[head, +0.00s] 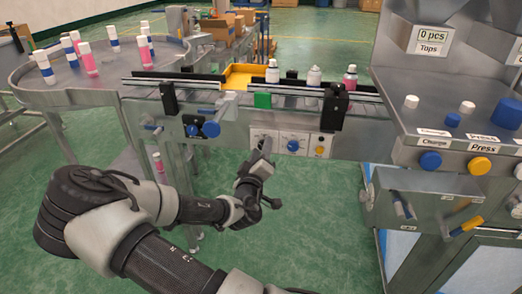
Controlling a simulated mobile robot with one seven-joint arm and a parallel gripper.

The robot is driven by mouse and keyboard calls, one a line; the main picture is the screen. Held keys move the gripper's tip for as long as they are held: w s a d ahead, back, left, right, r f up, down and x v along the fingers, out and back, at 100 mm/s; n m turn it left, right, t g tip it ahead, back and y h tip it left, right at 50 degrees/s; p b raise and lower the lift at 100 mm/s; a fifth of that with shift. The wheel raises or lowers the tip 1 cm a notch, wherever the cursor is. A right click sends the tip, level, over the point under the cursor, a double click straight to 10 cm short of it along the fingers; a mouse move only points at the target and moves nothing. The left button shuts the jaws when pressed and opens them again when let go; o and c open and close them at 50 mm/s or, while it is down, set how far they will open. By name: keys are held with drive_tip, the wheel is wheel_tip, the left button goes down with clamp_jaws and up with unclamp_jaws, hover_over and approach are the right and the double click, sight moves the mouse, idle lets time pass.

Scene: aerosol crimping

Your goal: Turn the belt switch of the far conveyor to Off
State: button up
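A steel conveyor (230,120) runs across the middle of the head view. On its front is a pale control panel (279,136) with a blue knob (293,146) and a yellow button (319,151). My gripper (265,146) is up against the left part of this panel, left of the blue knob. It covers whatever control sits there, and I cannot tell whether it touches it. Its fingers are too small to show whether they are open. The labels and switch positions are too small to read.
A round steel table (110,88) with white-capped bottles stands at left. Bottles and a yellow tray (243,76) are on or behind the conveyor. Two more blue knobs (211,129) sit left of the panel. At right is a station (440,190) with buttons. Green floor lies below.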

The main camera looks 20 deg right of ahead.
idle(0.3)
drive_tip(key=p+v, duration=0.4)
drive_tip(key=v, duration=1.3)
drive_tip(key=shift+s+a, duration=0.2)
